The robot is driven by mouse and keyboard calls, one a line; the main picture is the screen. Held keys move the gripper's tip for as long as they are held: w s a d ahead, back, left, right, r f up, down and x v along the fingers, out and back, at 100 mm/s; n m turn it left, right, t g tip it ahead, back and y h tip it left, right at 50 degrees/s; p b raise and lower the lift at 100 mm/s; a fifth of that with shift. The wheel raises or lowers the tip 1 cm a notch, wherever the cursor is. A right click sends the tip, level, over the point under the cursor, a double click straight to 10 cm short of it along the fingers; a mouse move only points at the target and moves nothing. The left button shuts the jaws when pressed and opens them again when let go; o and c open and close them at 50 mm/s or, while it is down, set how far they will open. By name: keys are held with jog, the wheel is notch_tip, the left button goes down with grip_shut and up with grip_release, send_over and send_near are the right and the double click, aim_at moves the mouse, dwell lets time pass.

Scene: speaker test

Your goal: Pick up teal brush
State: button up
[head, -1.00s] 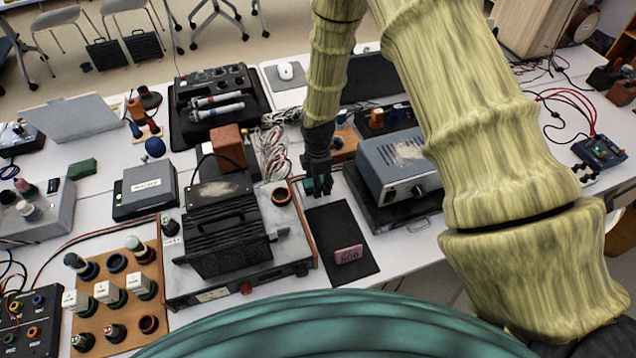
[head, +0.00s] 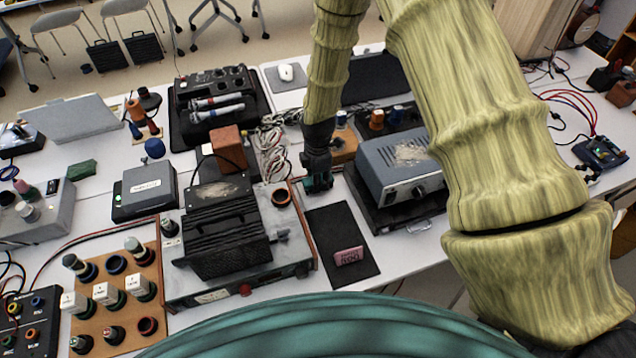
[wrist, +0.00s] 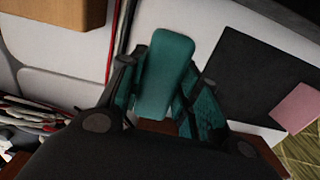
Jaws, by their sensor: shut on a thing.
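The teal brush (wrist: 166,75) lies between the two fingers of my gripper (wrist: 160,100) in the wrist view, with the fingers touching its sides. In the head view my gripper (head: 318,180) is at the back end of the black mat, between the grey power unit and the blue-grey box. The brush is mostly hidden behind the fingers there; only a little teal (head: 314,184) shows. I cannot tell whether the brush is clear of the table.
A pink block (head: 349,256) lies on the black mat (head: 325,225). The blue-grey box (head: 395,165) stands close on the right. The black-finned unit (head: 222,240) stands on the left, with an orange-brown block (head: 228,148) behind it. Tangled cables (head: 270,140) lie behind.

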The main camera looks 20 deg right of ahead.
jog(key=shift+r+b, duration=1.05)
jog(key=shift+r, duration=3.25)
jog(key=shift+o, duration=1)
jog(key=shift+c, duration=0.4)
